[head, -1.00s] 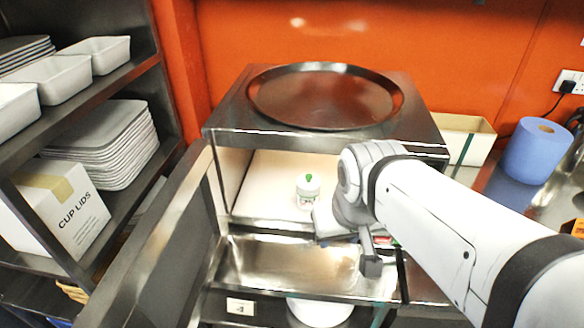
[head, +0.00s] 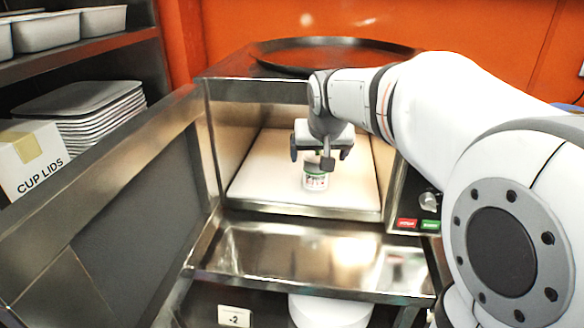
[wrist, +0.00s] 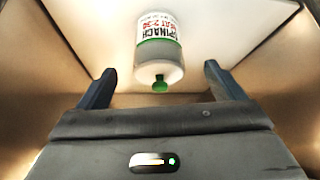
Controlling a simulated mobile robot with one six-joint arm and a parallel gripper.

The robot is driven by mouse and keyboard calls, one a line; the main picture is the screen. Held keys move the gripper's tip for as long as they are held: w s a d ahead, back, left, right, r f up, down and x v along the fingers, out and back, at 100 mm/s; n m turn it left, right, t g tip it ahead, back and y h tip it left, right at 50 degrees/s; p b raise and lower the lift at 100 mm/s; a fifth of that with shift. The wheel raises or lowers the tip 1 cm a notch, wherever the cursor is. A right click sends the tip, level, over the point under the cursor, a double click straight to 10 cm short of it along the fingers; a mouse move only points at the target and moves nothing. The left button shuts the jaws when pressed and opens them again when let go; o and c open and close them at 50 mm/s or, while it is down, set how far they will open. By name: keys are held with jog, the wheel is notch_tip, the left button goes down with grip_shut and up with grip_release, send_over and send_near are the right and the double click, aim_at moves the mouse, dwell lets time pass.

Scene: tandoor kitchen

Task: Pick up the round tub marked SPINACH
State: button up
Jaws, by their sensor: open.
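Nothing is held.
The oven (head: 300,214) has side walls close around my gripper. Its open door (head: 120,190) stands at the left. A dark round tray (head: 330,52) lies on top. Red and green buttons (head: 418,224) sit at the right. A shelf at the left holds a CUP LIDS box (head: 35,160).

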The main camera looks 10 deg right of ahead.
aim_at(318, 161)
jog(key=x, duration=0.8)
jog(key=shift+d, duration=0.2)
jog(key=shift+r, duration=0.1)
jog(key=c, duration=1.2)
jog(key=shift+r, duration=0.1)
jog(key=shift+c, duration=0.6)
jog(key=shift+r, duration=0.1)
